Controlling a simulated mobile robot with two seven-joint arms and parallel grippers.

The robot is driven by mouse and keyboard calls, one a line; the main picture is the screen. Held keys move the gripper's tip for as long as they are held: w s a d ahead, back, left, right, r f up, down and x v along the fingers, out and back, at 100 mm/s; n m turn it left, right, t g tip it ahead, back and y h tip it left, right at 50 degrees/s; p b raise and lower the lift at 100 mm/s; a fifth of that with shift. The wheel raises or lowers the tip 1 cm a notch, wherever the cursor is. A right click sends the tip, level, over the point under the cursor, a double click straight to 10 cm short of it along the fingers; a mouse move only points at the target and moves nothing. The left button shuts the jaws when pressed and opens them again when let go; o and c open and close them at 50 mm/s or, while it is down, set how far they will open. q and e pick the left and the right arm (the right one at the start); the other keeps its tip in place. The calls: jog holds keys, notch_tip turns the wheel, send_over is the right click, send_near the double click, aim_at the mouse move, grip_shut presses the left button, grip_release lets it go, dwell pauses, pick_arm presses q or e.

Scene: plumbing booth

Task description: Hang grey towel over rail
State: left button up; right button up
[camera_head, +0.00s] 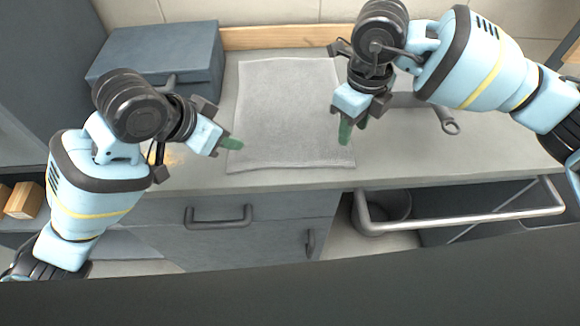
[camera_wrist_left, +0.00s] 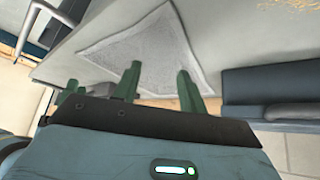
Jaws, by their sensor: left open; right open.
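The grey towel (camera_head: 285,115) lies flat and spread on the countertop in the head view. It also shows in the left wrist view (camera_wrist_left: 150,50), beyond the left fingers. The metal rail (camera_head: 465,220) runs along the counter's front at the right, below the top. My left gripper (camera_head: 231,143) is at the towel's left edge near the front corner, and in the left wrist view its two green fingers (camera_wrist_left: 158,82) are apart with nothing between them. My right gripper (camera_head: 346,130) is over the towel's right edge, open; whether its fingertips touch the cloth I cannot tell.
A blue-grey toolbox (camera_head: 160,60) stands at the back left of the counter (camera_head: 430,155). A wrench-like tool (camera_head: 447,120) lies right of the towel, partly behind my right arm. A round bucket (camera_head: 385,210) sits below, behind the rail. A drawer handle (camera_head: 218,216) projects at the front.

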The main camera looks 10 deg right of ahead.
aim_at(237, 162)
pick_arm(q)
jog(key=shift+a+f, duration=0.1)
jog(key=shift+f, duration=3.4)
pick_arm(e)
jog(key=shift+a+f, duration=0.1)
jog(key=shift+f, duration=3.4)
pick_arm(q)
jog(key=shift+f, duration=0.25)
pick_arm(e)
jog(key=shift+f, duration=0.2)
pick_arm(q)
grip_shut()
pick_arm(e)
jog(key=shift+f, duration=0.1)
grip_shut()
